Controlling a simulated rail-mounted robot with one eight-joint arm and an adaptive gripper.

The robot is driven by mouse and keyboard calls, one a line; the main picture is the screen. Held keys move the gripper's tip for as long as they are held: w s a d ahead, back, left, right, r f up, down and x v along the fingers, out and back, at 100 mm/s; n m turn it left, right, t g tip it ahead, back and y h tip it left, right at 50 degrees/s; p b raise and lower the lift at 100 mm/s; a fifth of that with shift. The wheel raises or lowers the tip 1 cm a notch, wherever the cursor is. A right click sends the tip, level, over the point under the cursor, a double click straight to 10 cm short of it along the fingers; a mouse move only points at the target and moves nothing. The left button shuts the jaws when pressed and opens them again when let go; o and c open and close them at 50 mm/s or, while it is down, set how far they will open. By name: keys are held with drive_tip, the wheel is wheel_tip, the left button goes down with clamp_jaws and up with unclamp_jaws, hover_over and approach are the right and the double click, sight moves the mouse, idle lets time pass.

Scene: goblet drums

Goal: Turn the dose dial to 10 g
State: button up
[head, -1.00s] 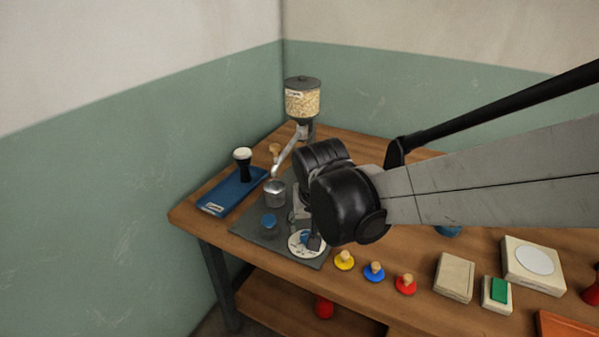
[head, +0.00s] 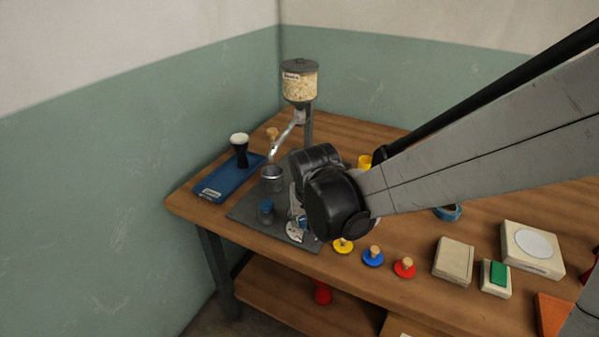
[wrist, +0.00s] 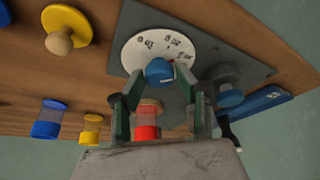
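The dose dial is a white disc with dark printed marks (wrist: 150,46), and it also shows in the head view (head: 294,232), partly covered by my arm. Whether a finger touches the knob cannot be told. In the head view my black wrist hides most of the gripper. The printed numbers are too small to read surely.
A grey plate (head: 245,210) carries the dial, a blue-topped button (head: 266,208) and a metal cup (head: 271,180). A grain hopper (head: 299,82) stands behind. A blue tray (head: 218,187) with a goblet drum (head: 240,150) lies left. Yellow, blue and red knobbed discs (head: 373,258) stand right.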

drive_tip(key=c, duration=0.6)
drive_tip(key=shift+c, duration=0.2)
drive_tip(key=shift+n, duration=0.4)
drive_tip(key=n+y, duration=0.1)
drive_tip(key=n, duration=0.3)
drive_tip(key=shift+d+g+y, duration=0.1)
drive_tip(key=shift+g+y, duration=0.2)
drive_tip(key=shift+y, duration=0.1)
drive_tip(key=n+g+y+b, duration=0.1)
drive_tip(key=n, duration=0.3)
drive_tip(key=shift+w, duration=0.1)
drive_tip(key=n+g, duration=0.1)
drive_tip(key=n, duration=0.2)
drive_tip(key=n+g+y, duration=0.1)
drive_tip(key=n, duration=0.1)
drive_tip(key=shift+n, duration=0.4)
drive_tip(key=shift+w+n+g+b, duration=0.1)
drive_tip(key=shift+n+g+b, duration=0.6)
drive_tip(key=shift+n, duration=1.9)
drive_tip(key=shift+g+p, duration=0.3)
drive_tip(key=shift+g, duration=0.1)
